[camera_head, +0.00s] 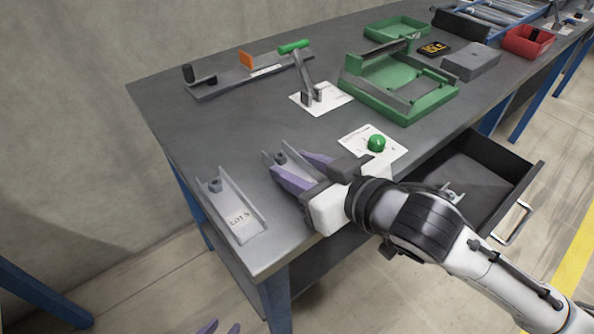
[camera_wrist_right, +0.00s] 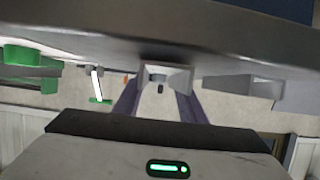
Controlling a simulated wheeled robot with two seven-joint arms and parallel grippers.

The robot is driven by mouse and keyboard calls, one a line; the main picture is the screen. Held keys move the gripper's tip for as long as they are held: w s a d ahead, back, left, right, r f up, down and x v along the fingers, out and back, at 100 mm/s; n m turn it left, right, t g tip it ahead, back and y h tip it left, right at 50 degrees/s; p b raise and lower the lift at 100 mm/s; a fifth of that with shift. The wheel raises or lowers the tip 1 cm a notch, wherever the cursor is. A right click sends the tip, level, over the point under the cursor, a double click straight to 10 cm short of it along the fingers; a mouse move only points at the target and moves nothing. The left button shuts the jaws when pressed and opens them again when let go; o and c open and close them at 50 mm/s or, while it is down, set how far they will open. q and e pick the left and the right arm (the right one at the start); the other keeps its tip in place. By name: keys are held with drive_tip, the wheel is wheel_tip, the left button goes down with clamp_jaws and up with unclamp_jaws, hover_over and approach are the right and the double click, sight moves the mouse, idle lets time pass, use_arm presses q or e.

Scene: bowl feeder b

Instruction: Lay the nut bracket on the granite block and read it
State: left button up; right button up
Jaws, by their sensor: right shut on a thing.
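A grey channel-shaped bracket with a nut (camera_head: 280,158) is at the near left of the bench. My right gripper (camera_head: 302,172), with purple fingers, is shut on it, and the fingers and hand hide much of it. The held bracket also shows between the fingers in the right wrist view (camera_wrist_right: 165,77). I cannot tell whether it touches the bench. A second similar bracket (camera_head: 240,220), marked LOT 5, lies to its left. A grey block (camera_head: 471,62), probably the granite block, sits at the back right.
A green-knobbed device (camera_head: 376,144) on a white card is just beyond my right gripper. Behind stand a green-handled lever (camera_head: 305,75), a green fixture (camera_head: 400,100) and a long rail (camera_head: 250,75). An open drawer (camera_head: 490,170) juts out at the front right.

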drive_tip(key=shift+f, duration=0.2)
drive_tip(key=o, duration=1.1)
drive_tip(key=shift+o, duration=0.2)
